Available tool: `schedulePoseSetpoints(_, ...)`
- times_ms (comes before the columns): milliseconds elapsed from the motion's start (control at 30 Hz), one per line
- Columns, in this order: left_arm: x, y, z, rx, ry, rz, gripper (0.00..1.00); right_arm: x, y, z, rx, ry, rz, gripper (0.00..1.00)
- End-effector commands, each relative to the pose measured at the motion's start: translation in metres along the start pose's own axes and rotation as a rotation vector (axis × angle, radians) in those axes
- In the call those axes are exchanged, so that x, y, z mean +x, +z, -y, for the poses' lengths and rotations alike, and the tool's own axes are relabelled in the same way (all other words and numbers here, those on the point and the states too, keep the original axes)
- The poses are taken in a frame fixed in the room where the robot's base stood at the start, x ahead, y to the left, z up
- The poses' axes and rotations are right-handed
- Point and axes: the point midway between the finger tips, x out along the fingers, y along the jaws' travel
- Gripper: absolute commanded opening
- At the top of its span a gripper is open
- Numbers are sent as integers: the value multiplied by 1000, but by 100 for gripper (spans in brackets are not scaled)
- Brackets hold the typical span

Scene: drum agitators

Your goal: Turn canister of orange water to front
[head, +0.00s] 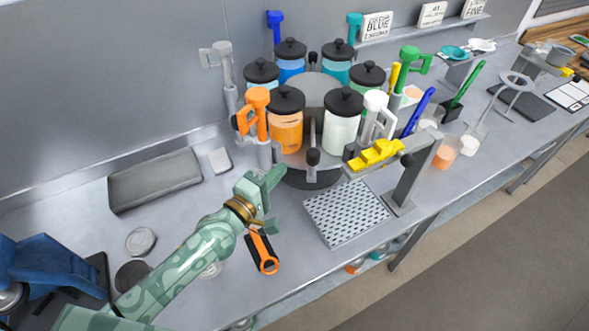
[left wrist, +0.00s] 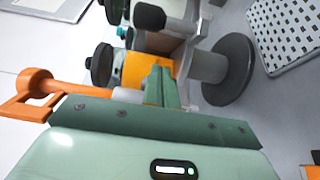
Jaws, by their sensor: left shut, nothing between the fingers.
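The canister of orange water (head: 285,133) has a black knobbed lid and stands at the front left of a round carousel (head: 312,90) with several other canisters. It also shows in the left wrist view (left wrist: 133,68), sideways and partly covered by my fingers. My left gripper (head: 270,180) is shut and empty, below and slightly left of the orange canister, near the carousel's lower front. Its closed fingers also show in the left wrist view (left wrist: 160,86); whether they touch the carousel I cannot tell. My right gripper is not in view.
An orange-handled agitator (head: 257,110) stands just left of the orange canister. A white canister (head: 341,125) stands to its right. A perforated tray (head: 346,212) lies in front. A yellow part (head: 376,155) sits on a stand at right. A grey tray (head: 155,180) lies at left.

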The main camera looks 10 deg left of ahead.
Motion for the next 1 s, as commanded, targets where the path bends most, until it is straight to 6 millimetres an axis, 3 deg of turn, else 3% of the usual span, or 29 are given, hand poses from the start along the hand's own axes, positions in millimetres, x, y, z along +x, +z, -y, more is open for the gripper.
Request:
schedulePoseSetpoints(300,27,26,0,-1,0,1,0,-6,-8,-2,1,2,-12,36)
schedulePoseSetpoints(733,29,29,0,0,0,-2,0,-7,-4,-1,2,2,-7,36)
schedulePoseSetpoints(1000,41,52,-4,-9,3,-100,0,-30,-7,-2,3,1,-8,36)
